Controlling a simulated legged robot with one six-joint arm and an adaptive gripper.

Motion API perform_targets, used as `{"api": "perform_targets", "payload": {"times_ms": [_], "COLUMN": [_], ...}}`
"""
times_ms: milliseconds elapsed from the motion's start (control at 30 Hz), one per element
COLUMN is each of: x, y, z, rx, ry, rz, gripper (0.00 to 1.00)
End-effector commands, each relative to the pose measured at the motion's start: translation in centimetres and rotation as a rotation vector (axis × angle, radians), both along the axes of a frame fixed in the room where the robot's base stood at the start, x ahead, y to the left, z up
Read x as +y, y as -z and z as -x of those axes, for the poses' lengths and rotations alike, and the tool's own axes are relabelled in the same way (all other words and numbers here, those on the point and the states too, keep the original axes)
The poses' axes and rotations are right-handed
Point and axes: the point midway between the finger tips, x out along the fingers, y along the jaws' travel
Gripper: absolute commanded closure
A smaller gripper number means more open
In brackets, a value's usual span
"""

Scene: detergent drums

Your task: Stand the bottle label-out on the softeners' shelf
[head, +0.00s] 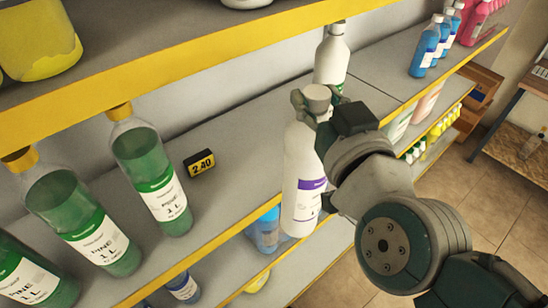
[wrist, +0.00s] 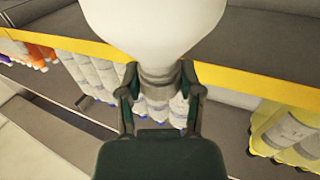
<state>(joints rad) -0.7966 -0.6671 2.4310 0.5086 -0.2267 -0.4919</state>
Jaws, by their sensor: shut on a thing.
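A white bottle (head: 302,190) with a purple-banded label hangs upright or nearly so in my gripper (head: 318,103). Its label faces the head camera, that is, outward from the shelf. My gripper is shut on the bottle's neck near the cap. In the wrist view, the fingers (wrist: 160,88) close around the neck, and the white body (wrist: 155,25) fills the top centre. The middle shelf (head: 240,135) lies behind the bottle. The bottle overlaps the shelf's yellow front edge, and its base shows lower than that edge. A similar white bottle (head: 332,62) stands farther back on this shelf.
Several green bottles (head: 150,170) stand at left on the shelf, beside a 2.40 price tag (head: 201,164). Bare shelf lies between the tag and the held bottle. Blue bottles (head: 428,48) stand far right. An upper shelf edge (head: 190,55) overhangs.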

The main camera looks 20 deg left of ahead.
Motion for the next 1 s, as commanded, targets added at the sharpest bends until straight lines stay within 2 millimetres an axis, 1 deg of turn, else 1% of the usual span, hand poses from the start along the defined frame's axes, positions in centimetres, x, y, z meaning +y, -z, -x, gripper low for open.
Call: {"api": "perform_targets", "payload": {"times_ms": [67, 167, 800, 900, 1000], "x": [0.2, 0.9, 7.4, 8.2, 8.8], "y": [-0.3, -0.2, -0.2, -0.3, -0.3], "z": [-0.1, -1.0, -8.9, -9.9, -10.5], "rx": [-0.006, -0.003, -0.004, -0.006, -0.005], "ry": [-0.002, -0.001, -0.001, -0.001, -0.001], "rz": [-0.002, 0.0, -0.003, -0.004, -0.004], "gripper": [1.0, 1.0, 1.0, 1.0, 1.0]}}
